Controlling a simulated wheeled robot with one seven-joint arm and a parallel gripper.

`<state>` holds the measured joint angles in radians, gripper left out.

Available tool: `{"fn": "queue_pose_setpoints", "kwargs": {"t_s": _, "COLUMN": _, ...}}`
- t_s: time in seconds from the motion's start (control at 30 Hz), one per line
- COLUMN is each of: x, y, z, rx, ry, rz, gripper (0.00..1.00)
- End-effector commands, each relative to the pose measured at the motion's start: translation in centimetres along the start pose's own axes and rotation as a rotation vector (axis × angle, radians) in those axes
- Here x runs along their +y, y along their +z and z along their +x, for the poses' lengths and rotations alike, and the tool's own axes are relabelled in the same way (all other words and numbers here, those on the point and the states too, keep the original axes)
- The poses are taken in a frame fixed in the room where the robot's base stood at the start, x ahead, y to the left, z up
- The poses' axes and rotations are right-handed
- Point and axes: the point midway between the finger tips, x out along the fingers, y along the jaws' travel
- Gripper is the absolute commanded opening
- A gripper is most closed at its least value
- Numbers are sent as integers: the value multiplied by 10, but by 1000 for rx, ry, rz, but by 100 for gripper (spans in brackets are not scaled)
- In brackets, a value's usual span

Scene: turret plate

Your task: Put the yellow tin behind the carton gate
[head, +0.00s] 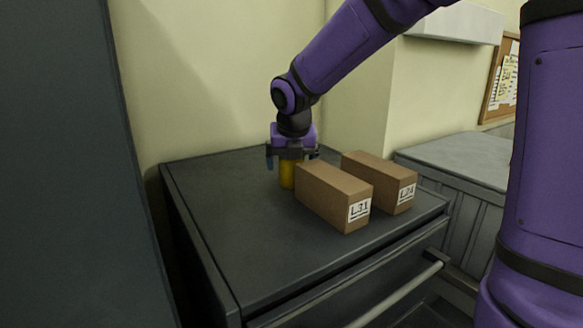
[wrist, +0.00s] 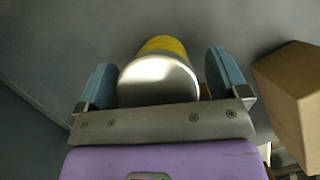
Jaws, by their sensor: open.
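The yellow tin (head: 287,175) stands upright on the dark cabinet top, left of and a little behind the near carton. Its shiny metal lid and yellow side (wrist: 160,78) show in the wrist view. My gripper (head: 291,158) is directly above and around the tin from above. Its blue finger pads (wrist: 162,88) are open, one on each side of the tin, with gaps. The carton gate is two brown cartons, one labelled L31 (head: 335,195) and one behind it to the right (head: 379,181). A narrow gap lies between them.
The dark cabinet top (head: 228,225) is clear at the left and front. A carton (wrist: 290,90) is close to the right finger in the wrist view. A wall stands behind the cabinet, and a lower grey unit (head: 460,160) is at the right.

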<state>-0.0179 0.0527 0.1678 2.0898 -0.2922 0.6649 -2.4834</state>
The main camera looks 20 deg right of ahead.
Motion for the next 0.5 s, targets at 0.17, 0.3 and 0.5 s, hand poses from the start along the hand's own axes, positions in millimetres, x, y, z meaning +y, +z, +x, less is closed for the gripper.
{"fn": "queue_pose_setpoints", "kwargs": {"t_s": 0.17, "x": 0, "y": 0, "z": 0, "rx": 0, "ry": 0, "rz": 0, "gripper": 68}}
{"fn": "queue_pose_setpoints", "kwargs": {"t_s": 0.3, "x": 0, "y": 0, "z": 0, "rx": 0, "ry": 0, "rz": 0, "gripper": 35}}
{"fn": "queue_pose_setpoints", "kwargs": {"t_s": 0.5, "x": 0, "y": 0, "z": -1, "rx": -1, "ry": 0, "rz": 0, "gripper": 23}}
